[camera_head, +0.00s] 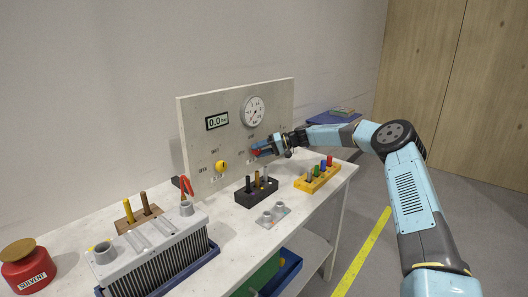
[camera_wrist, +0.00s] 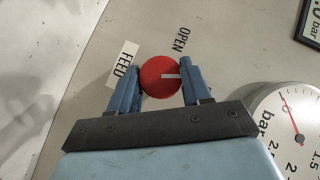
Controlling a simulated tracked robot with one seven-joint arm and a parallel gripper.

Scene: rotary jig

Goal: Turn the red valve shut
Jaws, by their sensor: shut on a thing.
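The red valve (camera_wrist: 158,80) is a round knob with a white line, on the upright grey panel (camera_head: 232,100). In the wrist view the line points right, and the words OPEN (camera_wrist: 180,40) and FEED (camera_wrist: 124,64) stand near the knob. My gripper (camera_wrist: 159,72) is shut on the knob, one blue finger on each side. In the head view my gripper (camera_head: 259,149) reaches the panel from the right and mostly hides the knob. A display (camera_head: 217,121) reads 0.0. A round gauge (camera_head: 254,111) sits above the gripper.
A yellow knob (camera_head: 221,166) is lower left on the panel. On the white bench (camera_head: 225,231) in front stand a black holder (camera_head: 243,199), a yellow block (camera_head: 310,183) with coloured pegs, a finned grey unit (camera_head: 160,262) and a red solvent can (camera_head: 27,268).

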